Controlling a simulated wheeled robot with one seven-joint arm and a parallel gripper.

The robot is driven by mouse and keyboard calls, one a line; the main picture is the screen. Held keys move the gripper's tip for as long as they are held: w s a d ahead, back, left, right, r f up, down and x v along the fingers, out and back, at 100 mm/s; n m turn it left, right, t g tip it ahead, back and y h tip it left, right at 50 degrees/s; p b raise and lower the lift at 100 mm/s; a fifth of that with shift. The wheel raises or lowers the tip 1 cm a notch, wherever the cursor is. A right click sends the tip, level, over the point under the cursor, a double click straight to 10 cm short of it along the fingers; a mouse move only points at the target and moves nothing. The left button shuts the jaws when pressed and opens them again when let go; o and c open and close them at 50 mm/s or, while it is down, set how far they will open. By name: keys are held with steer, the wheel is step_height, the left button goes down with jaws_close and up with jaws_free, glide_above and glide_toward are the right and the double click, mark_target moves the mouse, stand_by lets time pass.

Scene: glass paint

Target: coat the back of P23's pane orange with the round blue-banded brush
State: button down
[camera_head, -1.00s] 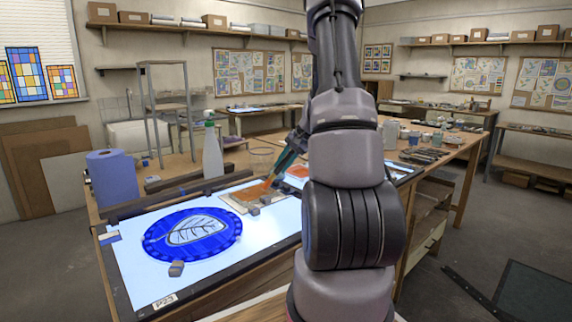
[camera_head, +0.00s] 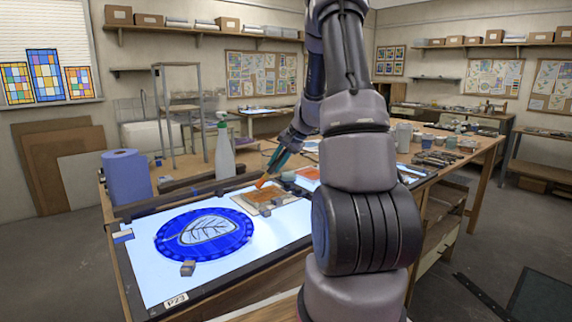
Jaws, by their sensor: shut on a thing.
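The round pane (camera_head: 236,239) lies flat on the lit white panel (camera_head: 150,275). It has a deep blue ring around a pale leaf with dark veins, and no orange shows on it. A "P23" tag (camera_head: 176,300) lies at the panel's front edge. My gripper (camera_head: 275,166), with teal fingers, is shut on a brush with an orange tip (camera_head: 262,182). The tip is just above or at a tan square plate (camera_head: 243,203) with orange on it; I cannot tell whether they touch. The brush's band is too small to make out. My arm hides part of the bench.
A small grey block (camera_head: 188,268) sits at the pane's front edge, others beside the tan plate. A blue paper roll (camera_head: 127,177) and a spray bottle (camera_head: 224,150) stand behind the panel. Jars and tools crowd the bench on the right.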

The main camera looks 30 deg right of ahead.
steer(key=shift+w+a, duration=0.25)
steer(key=shift+a, duration=0.25)
steer(key=shift+w+a, duration=0.2)
steer(key=shift+a, duration=0.3)
steer(key=shift+f, duration=0.3)
steer(key=shift+f, duration=0.3)
stand_by(0.3)
steer(key=shift+w+d, duration=0.25)
steer(key=shift+d, duration=0.9)
